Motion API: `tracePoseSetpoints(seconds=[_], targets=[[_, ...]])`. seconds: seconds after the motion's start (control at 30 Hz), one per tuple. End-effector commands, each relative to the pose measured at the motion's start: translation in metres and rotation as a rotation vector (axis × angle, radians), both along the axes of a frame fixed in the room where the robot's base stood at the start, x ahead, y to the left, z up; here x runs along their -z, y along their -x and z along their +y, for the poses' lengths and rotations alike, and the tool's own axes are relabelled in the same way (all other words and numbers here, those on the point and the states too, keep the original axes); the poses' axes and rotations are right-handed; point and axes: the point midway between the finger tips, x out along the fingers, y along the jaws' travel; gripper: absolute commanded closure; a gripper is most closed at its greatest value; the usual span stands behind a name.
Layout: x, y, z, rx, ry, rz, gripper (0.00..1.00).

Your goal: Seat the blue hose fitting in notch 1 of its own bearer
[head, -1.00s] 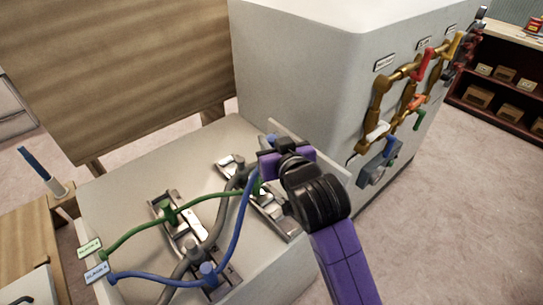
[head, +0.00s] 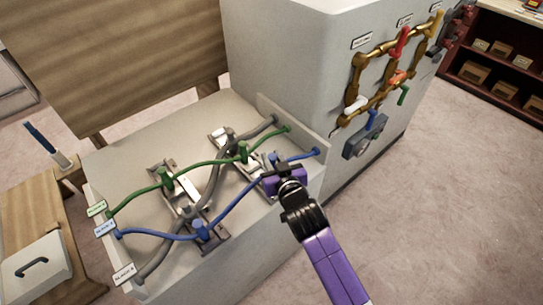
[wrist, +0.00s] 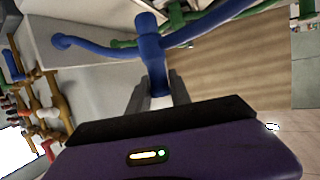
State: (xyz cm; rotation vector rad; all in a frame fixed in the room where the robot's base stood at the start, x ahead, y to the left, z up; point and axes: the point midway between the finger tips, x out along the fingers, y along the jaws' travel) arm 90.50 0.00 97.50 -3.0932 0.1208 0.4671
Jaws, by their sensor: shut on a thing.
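My gripper (head: 273,165) is shut on the blue hose fitting. The fitting shows in the wrist view as a blue upright peg (wrist: 151,50) between the two grey fingers, with blue hose leaving it on both sides. In the head view the gripper is at the near end of the right-hand metal bearer (head: 222,138) and partly hides the fitting. Whether the fitting touches a notch cannot be told. The blue hose (head: 238,200) runs left to a second blue fitting (head: 201,229) at the left-hand bearer (head: 185,187), and right to the end wall.
A green hose (head: 205,163) with green fittings and a thick grey hose (head: 213,180) cross the same bench top (head: 130,150). A tall pale cabinet (head: 290,60) with brass pipes and coloured valve handles stands behind to the right. Open floor lies at right.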

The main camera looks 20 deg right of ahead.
Motion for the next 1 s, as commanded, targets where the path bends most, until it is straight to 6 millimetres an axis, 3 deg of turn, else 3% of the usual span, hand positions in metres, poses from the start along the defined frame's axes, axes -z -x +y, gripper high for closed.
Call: tracePoseSetpoints(seconds=[0.53,1.0], targets=[[0.055,0.0,0.0,0.0,0.001,-0.001,1.0],[0.06,0.0,0.0,0.0,0.0,-0.001,1.0]])
